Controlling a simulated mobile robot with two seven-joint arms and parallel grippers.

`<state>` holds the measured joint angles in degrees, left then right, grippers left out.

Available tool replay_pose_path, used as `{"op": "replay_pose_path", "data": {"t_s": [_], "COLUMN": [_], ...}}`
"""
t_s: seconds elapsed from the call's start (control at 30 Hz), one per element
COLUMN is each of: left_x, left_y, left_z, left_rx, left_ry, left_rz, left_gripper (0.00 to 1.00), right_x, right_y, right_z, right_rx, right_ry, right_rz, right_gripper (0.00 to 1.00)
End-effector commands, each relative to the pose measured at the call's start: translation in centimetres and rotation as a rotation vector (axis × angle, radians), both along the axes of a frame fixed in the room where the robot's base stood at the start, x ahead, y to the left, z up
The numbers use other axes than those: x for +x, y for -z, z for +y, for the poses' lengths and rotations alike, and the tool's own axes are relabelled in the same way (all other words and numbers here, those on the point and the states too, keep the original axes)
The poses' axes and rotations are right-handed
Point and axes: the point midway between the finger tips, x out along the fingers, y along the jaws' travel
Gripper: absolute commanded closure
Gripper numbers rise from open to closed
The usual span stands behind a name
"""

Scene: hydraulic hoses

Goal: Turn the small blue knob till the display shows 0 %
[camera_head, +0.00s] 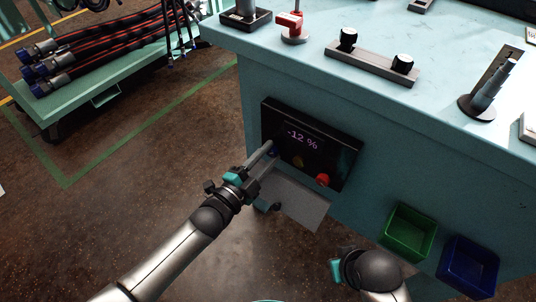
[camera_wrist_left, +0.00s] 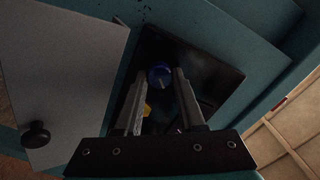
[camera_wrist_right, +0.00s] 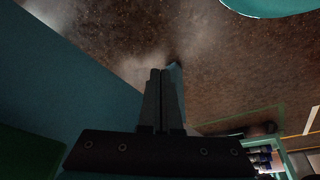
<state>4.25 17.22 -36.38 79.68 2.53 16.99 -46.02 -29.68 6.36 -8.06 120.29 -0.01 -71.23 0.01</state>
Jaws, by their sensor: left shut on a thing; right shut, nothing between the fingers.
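The black panel (camera_head: 345,163) on the bench's front side carries a display (camera_head: 302,138) reading -12 %. The small blue knob (camera_head: 274,152) is at the panel's lower left, mostly hidden by my left gripper (camera_head: 268,151). In the left wrist view the blue knob (camera_wrist_left: 160,75) shows a pale line on its face and sits between the fingertips of my left gripper (camera_wrist_left: 158,84), which is shut on it. My right gripper (camera_wrist_right: 163,75) is shut and empty, away from the panel, pointing over the floor.
A yellow knob (camera_head: 299,161) and a red knob (camera_head: 322,180) are close by on the panel. A grey plate (camera_head: 290,205) with a black knob is below it. Green (camera_head: 408,232) and blue (camera_head: 468,264) bins hang at right. A hose cart (camera_head: 105,80) stands at left.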

Motion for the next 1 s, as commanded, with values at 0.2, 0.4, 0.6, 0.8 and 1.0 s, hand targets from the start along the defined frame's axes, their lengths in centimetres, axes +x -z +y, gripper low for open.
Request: {"op": "replay_pose_path", "data": {"t_s": [0.2,0.4,0.6,0.8,1.0], "left_x": [0.0,0.0,0.0,0.0,0.1], "left_y": [0.0,0.0,-0.1,-0.2,-0.2], "left_z": [0.0,0.0,0.0,0.0,0.1], "left_rx": [0.000,-0.023,-0.100,-0.233,-0.388], "left_ry": [0.000,0.000,0.001,0.000,0.000], "left_rz": [0.000,0.017,0.075,0.170,0.282], "left_gripper": [1.00,1.00,1.00,1.00,1.00], "right_x": [0.0,0.0,-0.5,-0.5,-1.2], "right_y": [0.0,0.0,0.7,2.3,3.5], "right_z": [0.0,0.0,-0.1,-0.1,-0.2], "right_rx": [0.000,0.001,-0.002,-0.005,-0.008], "right_ry": [0.000,0.000,0.000,-0.003,-0.002], "right_rz": [0.001,0.001,0.018,0.035,0.054], "right_gripper": [1.00,1.00,1.00,1.00,1.00]}}
